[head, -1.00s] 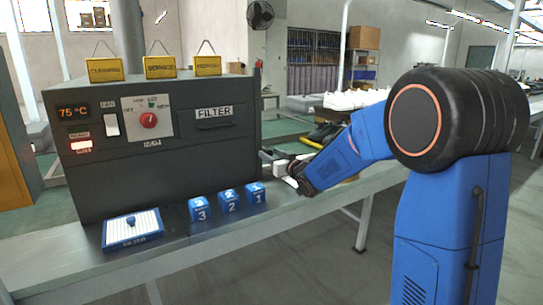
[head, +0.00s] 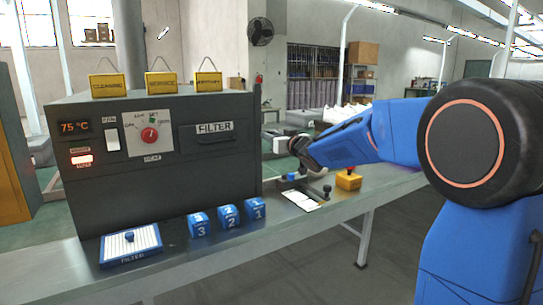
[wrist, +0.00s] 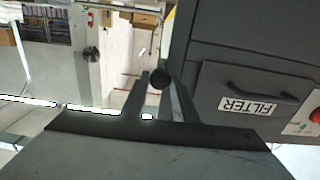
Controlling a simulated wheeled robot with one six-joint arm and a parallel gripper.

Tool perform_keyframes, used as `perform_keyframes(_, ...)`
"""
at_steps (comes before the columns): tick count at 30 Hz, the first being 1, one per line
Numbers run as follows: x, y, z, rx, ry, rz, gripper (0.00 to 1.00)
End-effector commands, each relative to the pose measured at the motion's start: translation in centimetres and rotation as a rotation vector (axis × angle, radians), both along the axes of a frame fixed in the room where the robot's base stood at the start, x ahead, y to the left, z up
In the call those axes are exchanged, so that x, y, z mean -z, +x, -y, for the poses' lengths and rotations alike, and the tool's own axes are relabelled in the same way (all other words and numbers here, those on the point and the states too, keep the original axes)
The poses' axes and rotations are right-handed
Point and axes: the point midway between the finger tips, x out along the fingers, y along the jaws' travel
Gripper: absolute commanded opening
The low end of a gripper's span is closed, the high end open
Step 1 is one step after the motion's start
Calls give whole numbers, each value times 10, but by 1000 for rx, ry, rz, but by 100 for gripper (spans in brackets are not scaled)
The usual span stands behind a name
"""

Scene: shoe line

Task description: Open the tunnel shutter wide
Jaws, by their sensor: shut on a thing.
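The tunnel (head: 150,185) is a dark grey box on the bench at left in the head view. A narrow dark upright strip (head: 257,140) stands at its right end; I cannot tell if this is the shutter. My gripper (head: 287,146) is just right of that end, above the bench. In the wrist view, my gripper (wrist: 161,84) has its two fingers closed around a small dark round knob (wrist: 160,78). The tunnel front with the FILTER drawer (wrist: 255,100) shows beside it, upside down. The shutter's panel and opening are not clearly seen.
On the bench are a blue-framed filter tray (head: 131,245), several numbered blue blocks (head: 229,216), a white card (head: 302,200), a small black-knobbed lever (head: 327,190) and a yellow box with a red button (head: 348,182). Yellow signs (head: 161,84) stand on the tunnel.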

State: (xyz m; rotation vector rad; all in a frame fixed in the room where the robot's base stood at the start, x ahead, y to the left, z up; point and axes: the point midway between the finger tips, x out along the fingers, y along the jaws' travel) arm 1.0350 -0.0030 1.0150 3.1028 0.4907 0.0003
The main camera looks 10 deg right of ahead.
Motion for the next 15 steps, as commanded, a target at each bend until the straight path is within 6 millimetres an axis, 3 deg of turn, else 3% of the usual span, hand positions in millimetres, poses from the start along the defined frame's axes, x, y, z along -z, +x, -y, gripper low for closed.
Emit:
perform_keyframes(1, -14, 0, 0, 0, -1, 6, 0)
perform_keyframes(6, -43, 0, 0, 0, -1, 4, 0)
perform_keyframes(15, -59, 0, 0, 0, 0, 1, 0)
